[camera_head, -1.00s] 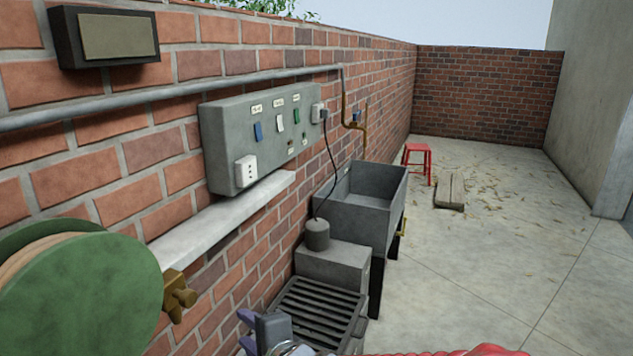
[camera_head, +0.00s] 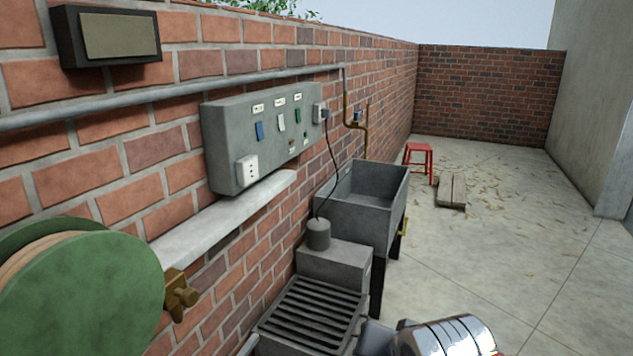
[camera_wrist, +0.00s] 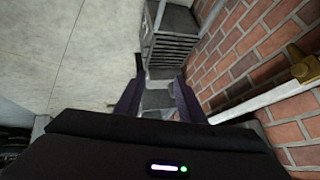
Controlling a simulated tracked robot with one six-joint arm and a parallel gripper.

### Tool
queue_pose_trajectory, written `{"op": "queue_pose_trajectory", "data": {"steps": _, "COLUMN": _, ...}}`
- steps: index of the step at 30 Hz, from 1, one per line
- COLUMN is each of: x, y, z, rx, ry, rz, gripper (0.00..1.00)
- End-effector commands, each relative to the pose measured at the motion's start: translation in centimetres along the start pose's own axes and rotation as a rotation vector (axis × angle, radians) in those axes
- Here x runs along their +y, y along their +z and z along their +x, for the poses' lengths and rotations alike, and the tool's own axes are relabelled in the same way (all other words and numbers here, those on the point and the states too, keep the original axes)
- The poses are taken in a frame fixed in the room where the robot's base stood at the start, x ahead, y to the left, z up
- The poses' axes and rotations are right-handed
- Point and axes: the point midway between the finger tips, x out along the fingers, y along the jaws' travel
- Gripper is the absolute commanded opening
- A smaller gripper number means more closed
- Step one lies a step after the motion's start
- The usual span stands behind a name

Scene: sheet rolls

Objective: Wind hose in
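The hose reel (camera_head: 85,300) is at the lower left of the head view, beside the brick wall. It has green round flanges with a pale tan band between them; I cannot tell whether that band is hose. A brass fitting (camera_head: 178,294) sticks out at its right, by the end of a pale ledge; a brass piece also shows at the right of the wrist view (camera_wrist: 305,68). No loose length of hose is clearly visible. My gripper (camera_wrist: 160,88) has its two dark purple fingers apart, with no held object visible, over the floor side of the wall and away from the brass piece.
A slatted grey unit (camera_head: 307,312) stands by the wall, with a grey sink (camera_head: 352,220) behind it. A switch panel (camera_head: 225,140) and the ledge (camera_head: 215,222) jut from the wall. A red stool (camera_head: 419,158) is farther back. The floor at right is open.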

Motion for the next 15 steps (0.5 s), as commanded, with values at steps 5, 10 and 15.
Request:
{"op": "queue_pose_trajectory", "data": {"steps": 5, "x": 3.3, "y": 1.5, "z": -3.1, "rx": -0.065, "ry": 0.061, "rz": -0.163, "gripper": 0.36}}
{"op": "queue_pose_trajectory", "data": {"steps": 10, "x": 5.4, "y": 3.3, "z": -5.4, "rx": -0.137, "ry": 0.088, "rz": -0.3, "gripper": 0.36}}
{"op": "queue_pose_trajectory", "data": {"steps": 15, "x": 6.2, "y": 4.2, "z": -6.4, "rx": -0.17, "ry": 0.095, "rz": -0.359, "gripper": 0.36}}
